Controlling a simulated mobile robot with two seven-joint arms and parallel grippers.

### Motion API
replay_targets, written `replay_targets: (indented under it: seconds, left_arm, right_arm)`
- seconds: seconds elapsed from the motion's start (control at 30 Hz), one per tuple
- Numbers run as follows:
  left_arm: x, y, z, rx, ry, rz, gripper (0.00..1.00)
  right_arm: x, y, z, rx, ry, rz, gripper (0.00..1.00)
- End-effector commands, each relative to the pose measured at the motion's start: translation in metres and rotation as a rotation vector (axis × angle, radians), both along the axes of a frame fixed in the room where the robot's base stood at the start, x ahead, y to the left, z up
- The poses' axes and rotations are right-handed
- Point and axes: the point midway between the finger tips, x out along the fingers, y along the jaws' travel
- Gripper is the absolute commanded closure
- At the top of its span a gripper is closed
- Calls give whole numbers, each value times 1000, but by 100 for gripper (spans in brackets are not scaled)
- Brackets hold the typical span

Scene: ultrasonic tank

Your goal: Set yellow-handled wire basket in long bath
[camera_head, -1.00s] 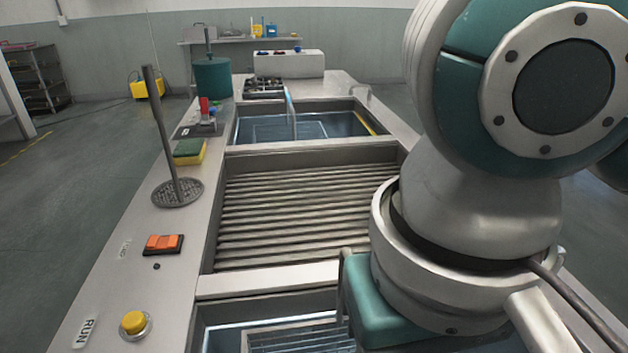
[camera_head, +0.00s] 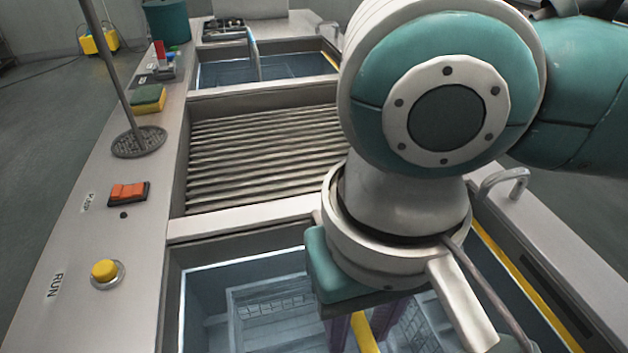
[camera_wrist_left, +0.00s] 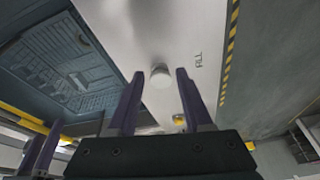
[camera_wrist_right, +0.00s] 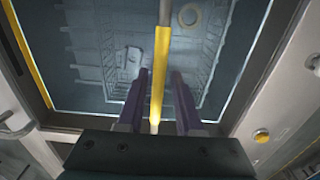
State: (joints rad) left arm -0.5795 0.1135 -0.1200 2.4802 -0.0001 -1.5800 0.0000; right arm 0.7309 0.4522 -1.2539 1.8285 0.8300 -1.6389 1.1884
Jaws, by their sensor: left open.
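The yellow-handled wire basket shows in the head view as grey wire mesh (camera_head: 270,312) within the outline of the near bath (camera_head: 205,262). Its yellow handle (camera_wrist_right: 160,60) runs between the purple fingers of my right gripper (camera_wrist_right: 159,72) in the right wrist view. My left gripper (camera_wrist_left: 159,73) is open and empty, over a pale surface with a round white knob (camera_wrist_left: 160,76).
A ribbed drain section (camera_head: 260,150) separates the near bath from a far bath (camera_head: 275,70). The left ledge holds a yellow button (camera_head: 104,270), an orange switch (camera_head: 128,192), an upright rod on a round perforated base (camera_head: 138,141), and a sponge (camera_head: 148,99).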

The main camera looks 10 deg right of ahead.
Motion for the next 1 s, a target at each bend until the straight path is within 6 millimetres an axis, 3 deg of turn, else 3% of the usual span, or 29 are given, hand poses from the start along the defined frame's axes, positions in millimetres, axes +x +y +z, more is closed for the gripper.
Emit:
replay_targets:
  seconds: [0.1, 0.43, 0.8, 1.0]
  left_arm:
    - [0, 0, 0, 0, 1, 0, 50]
    - [0, 1, 3, 3, 2, -2, 50]
    - [-1, 3, 24, 11, 1, -7, 50]
    - [-1, 3, 29, 10, 2, -7, 50]
  right_arm:
    - [0, 0, 0, 0, 0, 0, 53]
    - [0, 1, 9, 2, -2, 0, 53]
    - [1, 1, 88, 3, -3, 1, 53]
    - [1, 0, 116, 2, -1, 0, 53]
